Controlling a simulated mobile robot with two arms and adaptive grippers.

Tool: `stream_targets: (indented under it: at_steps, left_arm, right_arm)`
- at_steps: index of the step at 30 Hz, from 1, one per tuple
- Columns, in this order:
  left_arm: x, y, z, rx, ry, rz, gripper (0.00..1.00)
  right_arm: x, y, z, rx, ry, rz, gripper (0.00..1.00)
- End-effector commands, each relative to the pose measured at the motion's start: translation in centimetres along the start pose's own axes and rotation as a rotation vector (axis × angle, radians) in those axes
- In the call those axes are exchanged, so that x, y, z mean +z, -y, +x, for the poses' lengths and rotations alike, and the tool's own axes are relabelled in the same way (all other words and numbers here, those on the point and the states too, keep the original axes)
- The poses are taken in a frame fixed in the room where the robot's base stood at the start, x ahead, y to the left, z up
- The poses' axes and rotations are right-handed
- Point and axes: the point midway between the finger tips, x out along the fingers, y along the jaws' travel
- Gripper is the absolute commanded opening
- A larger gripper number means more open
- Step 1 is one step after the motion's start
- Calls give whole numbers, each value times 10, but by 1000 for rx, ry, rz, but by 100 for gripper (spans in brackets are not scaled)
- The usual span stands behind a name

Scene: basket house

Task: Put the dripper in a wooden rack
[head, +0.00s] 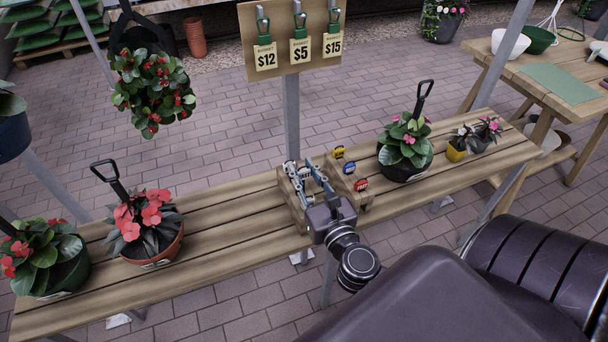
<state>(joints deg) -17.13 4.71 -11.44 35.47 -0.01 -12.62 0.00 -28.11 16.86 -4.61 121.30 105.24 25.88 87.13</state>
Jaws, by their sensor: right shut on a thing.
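A wooden rack (354,195) stands on the slatted bench near the middle. Small drippers with yellow, blue and red heads show at its right side, among them a yellow one (337,152) and a red one (361,184). My right gripper (309,172) reaches over the left part of the rack from the front, its fingers pointing to the back. It is shut on a dripper (305,173), of which only a small pale part shows between the fingers. The fingers hide much of it, and I cannot tell whether it touches the rack. My left gripper is not in view.
The bench (222,208) holds a red-flowered pot (152,250) at left and a pink-flowered pot (405,165) at right. A price board (292,38) on a post stands behind the rack. A hanging plant (152,92) is at upper left. Bare slats lie left of the rack.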

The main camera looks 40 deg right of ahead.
Motion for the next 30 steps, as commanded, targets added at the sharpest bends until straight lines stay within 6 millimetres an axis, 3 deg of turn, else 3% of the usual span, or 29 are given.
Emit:
stream_targets:
  at_steps: [15, 30]
  left_arm:
    - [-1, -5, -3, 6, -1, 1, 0]
    - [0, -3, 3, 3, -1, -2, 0]
  right_arm:
    - [-4, 0, 38, 0, 1, -1, 13]
    - [-12, 0, 37, 0, 0, -1, 13]
